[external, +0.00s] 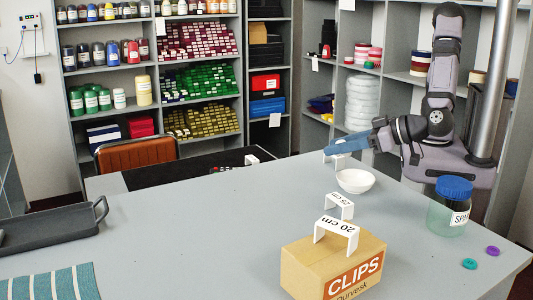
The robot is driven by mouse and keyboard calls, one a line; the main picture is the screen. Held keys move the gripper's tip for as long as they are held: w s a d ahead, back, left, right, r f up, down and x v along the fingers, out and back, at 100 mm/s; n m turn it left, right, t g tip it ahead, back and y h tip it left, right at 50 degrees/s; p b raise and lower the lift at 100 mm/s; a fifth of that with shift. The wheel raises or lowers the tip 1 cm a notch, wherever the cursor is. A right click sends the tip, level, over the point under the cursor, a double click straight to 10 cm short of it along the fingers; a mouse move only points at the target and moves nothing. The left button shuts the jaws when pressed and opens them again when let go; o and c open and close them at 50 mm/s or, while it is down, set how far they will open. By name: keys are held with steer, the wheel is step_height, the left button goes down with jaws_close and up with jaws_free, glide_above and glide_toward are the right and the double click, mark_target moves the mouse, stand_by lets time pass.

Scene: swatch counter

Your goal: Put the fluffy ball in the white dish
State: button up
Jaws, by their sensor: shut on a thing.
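The white dish (355,181) stands upright on the grey counter, and its inside looks empty. My gripper (333,147), with blue fingers, is a little above the counter, just behind and to the left of the dish. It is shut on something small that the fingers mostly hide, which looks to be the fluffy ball. I cannot make out the ball's colour or outline. No fluffy ball shows elsewhere on the counter.
A blue-lidded jar (450,207) is right of the dish. A dark tray (50,229) lies far left. The middle-left counter is clear.

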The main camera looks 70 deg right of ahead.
mark_target(348, 158)
steer(key=shift+f, duration=2)
steer(key=shift+f, duration=0.55)
steer(key=o, duration=1)
steer(key=shift+r, duration=0.6)
steer(key=b+v, duration=0.2)
steer(key=v, duration=1)
steer(key=shift+f, duration=0.1)
